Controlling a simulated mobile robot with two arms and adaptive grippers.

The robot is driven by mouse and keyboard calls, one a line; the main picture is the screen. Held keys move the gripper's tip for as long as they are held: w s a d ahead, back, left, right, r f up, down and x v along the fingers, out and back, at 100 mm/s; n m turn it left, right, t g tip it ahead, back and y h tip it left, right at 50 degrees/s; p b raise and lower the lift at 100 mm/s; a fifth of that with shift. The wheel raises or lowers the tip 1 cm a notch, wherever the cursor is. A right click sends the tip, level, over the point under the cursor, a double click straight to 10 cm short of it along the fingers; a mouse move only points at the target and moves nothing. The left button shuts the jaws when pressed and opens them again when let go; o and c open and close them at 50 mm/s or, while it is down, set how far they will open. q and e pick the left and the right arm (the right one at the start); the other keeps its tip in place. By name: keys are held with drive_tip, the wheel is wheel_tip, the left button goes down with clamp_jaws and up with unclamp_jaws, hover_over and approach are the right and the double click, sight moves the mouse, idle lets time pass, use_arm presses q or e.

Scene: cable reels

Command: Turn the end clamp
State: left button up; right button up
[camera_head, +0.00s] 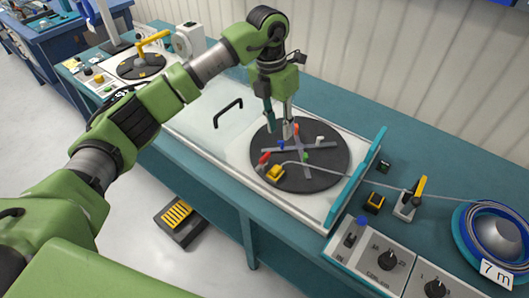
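A dark round reel disc (327,178) with a grey cross lies on the bench. On it are a yellow clamp block (275,173) holding a cable end, and small red, blue, green and white pieces. Which part is the end clamp is not certain. My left gripper (278,126) points down over the far left part of the disc, near the blue and red pieces. Its two fingers are apart with a gap between them. Whether the tips touch anything on the disc is unclear. My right gripper is not in view.
The cable (360,179) runs right past a yellow-handled device (410,200) to a blue coil (465,240). A teal upright bar (357,178) edges the disc's plate. Control knobs (387,260) are in front. A black handle (227,112) sits left of the disc; another disc (142,65) stands farther back.

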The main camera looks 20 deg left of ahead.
sight(265, 155)
use_arm(q)
drive_tip(key=a+r+y, duration=0.1)
drive_tip(key=a+y, duration=0.1)
drive_tip(key=a, duration=0.2)
drive_tip(key=shift+n, duration=0.3)
wheel_tip(265, 155, down, 12)
drive_tip(key=p, duration=0.3)
drive_tip(key=shift+w+d+p, duration=0.1)
drive_tip(key=shift+d+p, duration=0.05)
drive_tip(key=shift+p, duration=0.25)
drive_tip(key=shift+f, duration=0.65)
clamp_jaws()
